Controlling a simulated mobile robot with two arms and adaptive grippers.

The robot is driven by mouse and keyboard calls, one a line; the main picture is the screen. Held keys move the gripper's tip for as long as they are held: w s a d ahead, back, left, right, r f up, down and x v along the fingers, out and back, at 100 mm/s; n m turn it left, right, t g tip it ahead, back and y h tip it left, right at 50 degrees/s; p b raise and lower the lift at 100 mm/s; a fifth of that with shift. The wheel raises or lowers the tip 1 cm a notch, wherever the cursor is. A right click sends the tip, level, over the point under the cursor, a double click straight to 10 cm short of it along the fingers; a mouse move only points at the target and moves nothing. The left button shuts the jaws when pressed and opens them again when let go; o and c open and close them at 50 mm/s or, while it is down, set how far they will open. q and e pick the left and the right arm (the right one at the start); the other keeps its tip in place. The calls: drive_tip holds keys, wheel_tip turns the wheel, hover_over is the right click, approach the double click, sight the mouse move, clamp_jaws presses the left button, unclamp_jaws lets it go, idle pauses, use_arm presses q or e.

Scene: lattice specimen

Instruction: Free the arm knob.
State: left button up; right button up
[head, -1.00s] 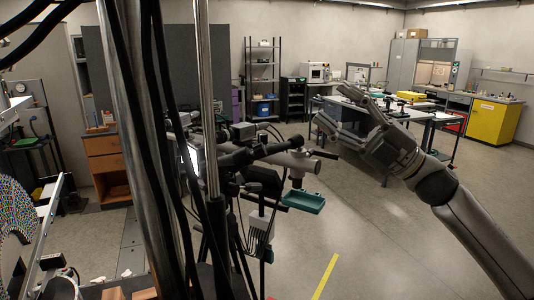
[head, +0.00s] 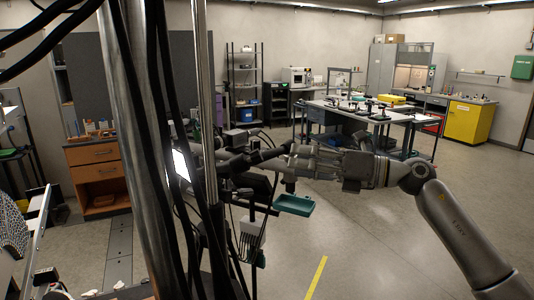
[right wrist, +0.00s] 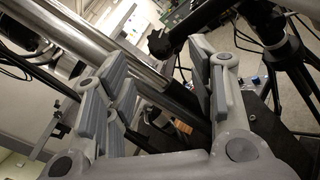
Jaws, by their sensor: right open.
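A dark boom assembly stands left of centre in the head view, with a black knob (head: 268,155) on its arm; I take this as the arm knob, though I cannot be sure. My right gripper (head: 298,161) reaches in from the right, its fingers beside the boom and covering part of it. My left gripper is not in view.
A teal tray (head: 294,205) hangs below the boom. A metal column (head: 143,150) and black cables (head: 177,110) stand close on the left. A workbench (head: 365,112) and yellow cabinet (head: 467,121) stand at the back right. The floor (head: 370,240) at right is clear.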

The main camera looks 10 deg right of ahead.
sight(261, 156)
use_arm(q)
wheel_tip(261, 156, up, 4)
drive_tip(key=p, duration=0.3)
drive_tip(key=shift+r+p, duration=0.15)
drive_tip(key=shift+p, duration=0.2)
use_arm(e)
drive_tip(key=x, duration=0.8)
drive_tip(key=shift+w+a, duration=0.15)
drive_tip(key=shift+a, duration=0.15)
drive_tip(key=c, duration=1)
drive_tip(key=n+b, duration=0.1)
drive_tip(key=b, duration=0.2)
drive_tip(key=shift+f+g, duration=0.25)
drive_tip(key=shift+g, duration=0.05)
drive_tip(key=shift+r+n+y+b, duration=0.2)
drive_tip(key=shift+n+y+b, duration=0.2)
drive_tip(key=shift+b, duration=0.35)
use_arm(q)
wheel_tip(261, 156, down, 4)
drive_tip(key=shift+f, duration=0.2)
